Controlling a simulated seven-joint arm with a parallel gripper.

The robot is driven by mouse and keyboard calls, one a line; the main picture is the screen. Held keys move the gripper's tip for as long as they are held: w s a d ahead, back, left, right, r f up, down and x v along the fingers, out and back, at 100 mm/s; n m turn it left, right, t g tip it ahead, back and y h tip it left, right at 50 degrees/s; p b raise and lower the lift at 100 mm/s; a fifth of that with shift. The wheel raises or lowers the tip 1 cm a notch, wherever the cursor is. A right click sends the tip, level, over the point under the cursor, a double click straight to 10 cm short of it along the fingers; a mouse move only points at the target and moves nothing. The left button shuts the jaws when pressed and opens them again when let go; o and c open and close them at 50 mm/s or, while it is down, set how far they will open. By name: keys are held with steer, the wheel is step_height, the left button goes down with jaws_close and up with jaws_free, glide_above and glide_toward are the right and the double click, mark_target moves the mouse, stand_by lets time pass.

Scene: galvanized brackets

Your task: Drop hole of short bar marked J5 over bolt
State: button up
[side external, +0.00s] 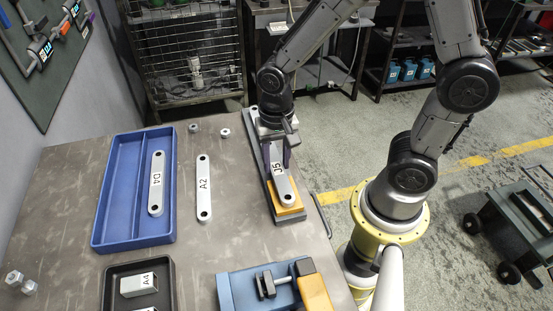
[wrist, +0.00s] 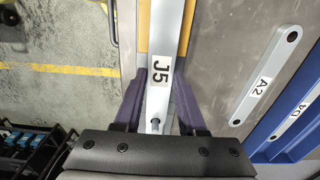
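The short grey bar marked J5 (side external: 279,174) lies lengthwise above a grey base plate (side external: 299,217) with an orange block (side external: 294,210) under its near end. The hole at that near end shows in the side view; the far end is hidden by my gripper (side external: 277,155). In the wrist view my gripper (wrist: 158,88) has its two purple fingers against both sides of the bar (wrist: 166,40), just by the J5 label. A small grey stud, apparently the bolt (wrist: 155,124), shows between the fingers near the bar's gripper-side end. I cannot tell whether it passes through a hole.
A blue two-part tray (side external: 109,210) holds bar D4 (side external: 156,190). Bar A2 (side external: 204,185) lies beside it. Two nuts (side external: 224,132) sit at the back. A black tray (side external: 108,283) holds block A4 (side external: 138,284), near a blue-and-orange vise (side external: 235,292). Bolts (side external: 14,278) stand front left.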

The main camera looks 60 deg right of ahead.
steer(key=o, duration=0.5)
steer(key=shift+r, duration=0.1)
step_height(320, 180, up, 14)
stand_by(0.4)
steer(key=s+d+r+n+t, duration=0.3)
steer(key=s+d+n+t, duration=0.1)
steer(key=s+n, duration=0.5)
steer(key=shift+s+t, duration=0.5)
steer(key=shift+t, duration=0.3)
